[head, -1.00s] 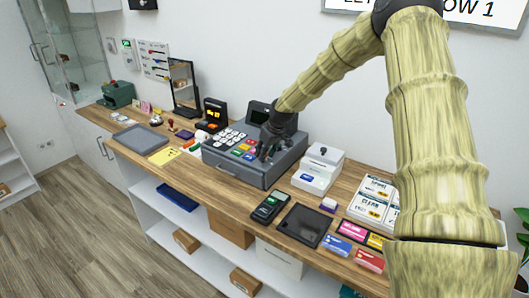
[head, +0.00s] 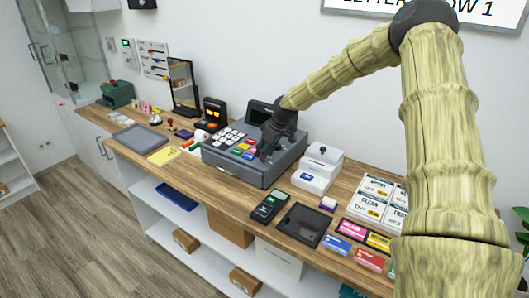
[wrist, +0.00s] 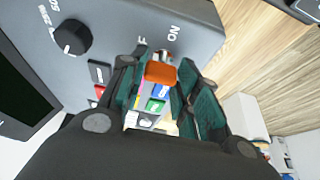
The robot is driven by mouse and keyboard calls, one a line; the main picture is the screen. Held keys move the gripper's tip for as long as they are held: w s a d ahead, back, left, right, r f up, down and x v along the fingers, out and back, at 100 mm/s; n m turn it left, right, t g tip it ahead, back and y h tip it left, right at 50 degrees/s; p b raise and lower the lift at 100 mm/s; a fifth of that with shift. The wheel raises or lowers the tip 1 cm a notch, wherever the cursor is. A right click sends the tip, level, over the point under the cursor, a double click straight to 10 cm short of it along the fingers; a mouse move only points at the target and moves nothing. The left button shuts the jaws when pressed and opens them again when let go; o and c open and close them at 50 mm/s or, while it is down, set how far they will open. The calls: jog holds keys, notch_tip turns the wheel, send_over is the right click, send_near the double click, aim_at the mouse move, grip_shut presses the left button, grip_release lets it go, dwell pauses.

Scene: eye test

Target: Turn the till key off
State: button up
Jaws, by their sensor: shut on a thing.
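The grey till (head: 228,170) stands on the wooden counter with its keypad facing the front. My gripper (head: 266,156) is down at the right part of the till, beside the coloured keys. In the wrist view, my gripper (wrist: 159,88) has its two green-padded fingers on either side of the orange head of the till key (wrist: 160,73) and is shut on it. A small metal lock part shows just beyond the key, by an ON label (wrist: 174,33) and a partly hidden OFF label (wrist: 141,42). I cannot tell the key's exact angle.
A black knob (wrist: 72,36) sits on the same till panel. A white receipt printer (head: 318,168) stands right of the till, a card terminal (head: 270,205) and dark tray (head: 305,225) in front. A grey tray (head: 138,138) lies to the left.

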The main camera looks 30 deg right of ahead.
jog(key=o, duration=1)
jog(key=shift+d, duration=0.15)
jog(key=shift+r, duration=0.1)
jog(key=shift+v, duration=5.85)
jog(key=shift+s, duration=0.1)
